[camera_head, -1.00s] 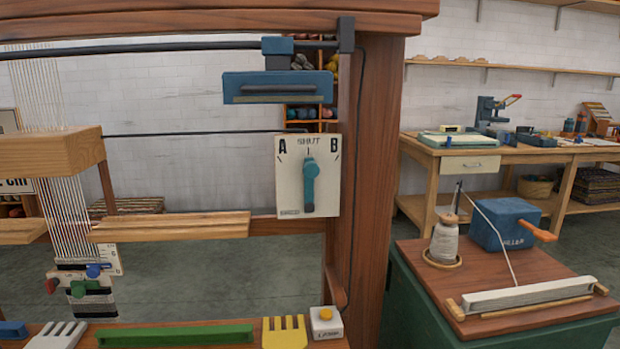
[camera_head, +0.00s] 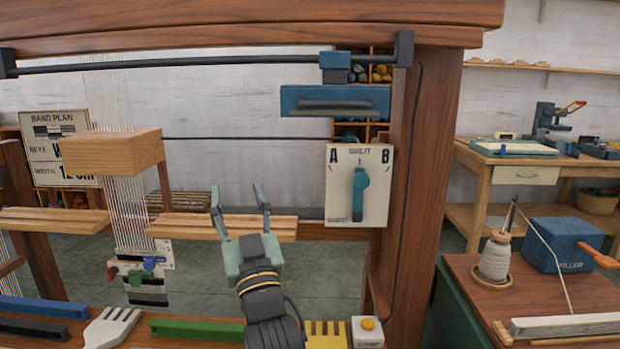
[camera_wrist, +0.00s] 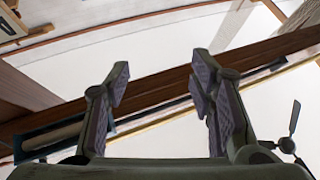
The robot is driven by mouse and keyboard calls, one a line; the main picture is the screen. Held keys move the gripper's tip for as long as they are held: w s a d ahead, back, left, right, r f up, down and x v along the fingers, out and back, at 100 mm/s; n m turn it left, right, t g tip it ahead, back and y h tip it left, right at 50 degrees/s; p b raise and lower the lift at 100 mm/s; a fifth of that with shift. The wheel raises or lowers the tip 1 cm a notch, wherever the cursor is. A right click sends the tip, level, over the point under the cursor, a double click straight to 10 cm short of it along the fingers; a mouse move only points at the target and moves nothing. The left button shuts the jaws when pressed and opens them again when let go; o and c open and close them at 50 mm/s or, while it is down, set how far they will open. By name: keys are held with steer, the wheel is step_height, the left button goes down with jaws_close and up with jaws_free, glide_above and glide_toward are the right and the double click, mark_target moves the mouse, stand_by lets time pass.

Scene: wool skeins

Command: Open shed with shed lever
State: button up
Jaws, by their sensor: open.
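The shed lever (camera_head: 358,195) is a blue handle on a white plate (camera_head: 342,212) marked A, SHUT and B. The plate is fixed to the loom's right post. The lever stands upright, with its round end up near the SHUT mark. My gripper (camera_head: 241,196) is open and empty, fingers pointing up, left of the plate and apart from it in the picture. In the wrist view my gripper (camera_wrist: 160,85) also shows its two fingers spread with nothing between them. I cannot make out the lever in the wrist view.
The loom's wooden post (camera_head: 433,150) stands right of the plate. A blue bar-shaped part (camera_head: 335,101) hangs above it. A wooden rail (camera_head: 190,226) crosses behind my gripper. Below are a yellow comb (camera_head: 325,338), a lamp button box (camera_head: 367,331) and a green bar (camera_head: 196,329). A side table holds a blue filler box (camera_head: 552,245).

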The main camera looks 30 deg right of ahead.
mark_target(361, 184)
steer(key=s+d+f+m+g+h, duration=0.25)
steer(key=s+d+h, duration=0.2)
steer(key=d, duration=0.55)
steer(key=s+d+f+m+g+h, duration=0.2)
steer(key=s+d+m+g+h, duration=0.15)
steer(key=s+d, duration=0.45)
steer(key=shift+n, duration=0.3)
steer(key=p+x, duration=0.1)
steer(key=x, duration=0.3)
steer(key=p+x, duration=0.2)
steer(key=x, duration=0.2)
steer(key=f+p+x, duration=0.1)
steer(key=x, duration=0.4)
steer(key=shift+w+d, duration=0.1)
steer(key=shift+d, duration=0.3)
steer(key=shift+c, duration=0.6)
jaws_close()
